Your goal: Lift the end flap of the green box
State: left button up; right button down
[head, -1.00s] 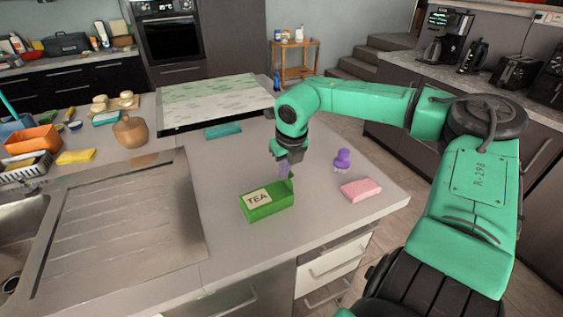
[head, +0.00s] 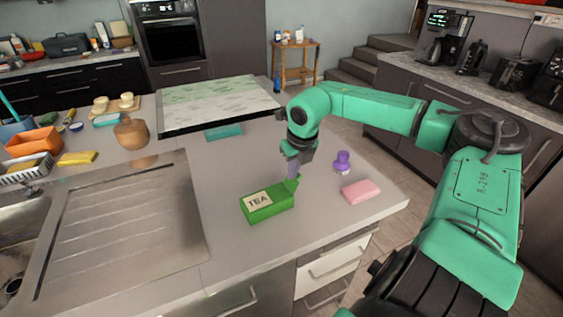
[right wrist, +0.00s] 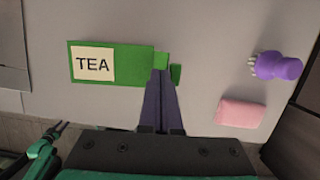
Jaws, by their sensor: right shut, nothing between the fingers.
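The green box (head: 268,206), labelled TEA, lies on the counter and also shows in the right wrist view (right wrist: 134,65). Its end flap (head: 294,184) sticks up and outward at the box's right end. In the right wrist view, green parts of that end show on both sides of the fingertips, with the flap (right wrist: 176,74) just right of them. My right gripper (head: 293,176) points down at this end, fingers together and empty, close against the flap; whether they touch it I cannot tell. The fingers hide part of the flap.
A pink sponge (head: 361,191) and a purple brush (head: 342,161) stand right of the box. The sink drainer (head: 125,220) is to the left. The counter in front of and behind the box is clear. Its front-right edge lies close by.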

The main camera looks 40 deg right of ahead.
aim_at(293, 183)
jog(key=w+p+v, duration=0.1)
jog(key=p+v, duration=0.2)
jog(key=v, duration=0.2)
jog(key=shift+d+r, duration=0.2)
jog(key=shift+r, duration=0.35)
